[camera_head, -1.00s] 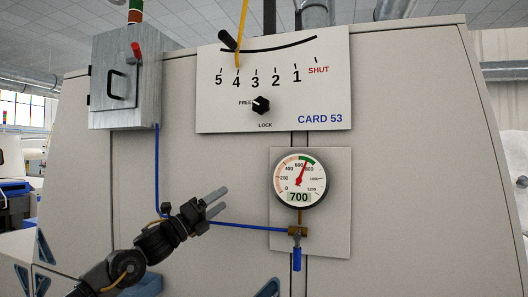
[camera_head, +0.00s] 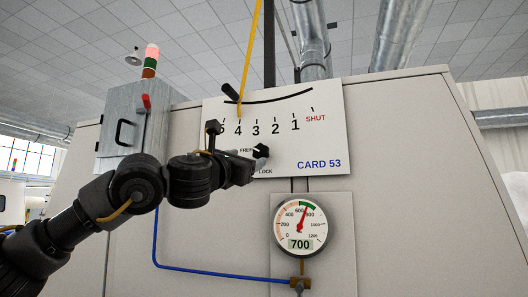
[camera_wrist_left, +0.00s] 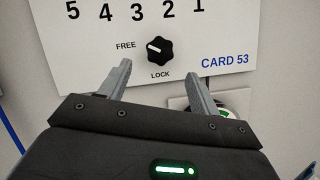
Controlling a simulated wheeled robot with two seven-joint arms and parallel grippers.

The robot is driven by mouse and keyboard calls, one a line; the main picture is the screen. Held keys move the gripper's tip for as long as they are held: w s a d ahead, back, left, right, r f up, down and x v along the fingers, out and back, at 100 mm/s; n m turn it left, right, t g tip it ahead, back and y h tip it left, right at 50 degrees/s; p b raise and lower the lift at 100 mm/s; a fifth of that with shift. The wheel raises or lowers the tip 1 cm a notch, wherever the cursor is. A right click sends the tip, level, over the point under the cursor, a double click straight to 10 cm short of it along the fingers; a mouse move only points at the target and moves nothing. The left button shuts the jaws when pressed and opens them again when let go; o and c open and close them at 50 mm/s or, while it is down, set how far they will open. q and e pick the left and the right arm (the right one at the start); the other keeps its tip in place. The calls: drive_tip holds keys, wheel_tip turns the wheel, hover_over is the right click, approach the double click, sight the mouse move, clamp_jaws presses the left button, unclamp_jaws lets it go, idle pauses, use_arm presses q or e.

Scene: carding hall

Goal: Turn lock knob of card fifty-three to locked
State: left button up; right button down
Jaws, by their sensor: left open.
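The black lock knob (camera_wrist_left: 159,50) sits on the white CARD 53 panel (camera_wrist_left: 240,30), between the printed words FREE at its left and LOCK below it. Its white mark points left toward FREE. In the head view the knob (camera_head: 261,151) shows at the tip of my left gripper (camera_head: 250,163), which hides part of the panel around it. In the left wrist view my left gripper (camera_wrist_left: 160,78) is open, its two fingers apart below the knob, with nothing between them. Whether a finger touches the knob I cannot tell. My right gripper is not in view.
A gauge (camera_head: 300,225) reading 700 is below. A grey box (camera_head: 133,125) with a red handle stands left.

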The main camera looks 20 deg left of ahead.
sight(259, 153)
use_arm(q)
drive_tip(key=p+x, duration=0.6)
drive_tip(key=x, duration=0.3)
drive_tip(key=shift+w+d+r, duration=0.1)
drive_tip(key=shift+r, duration=0.1)
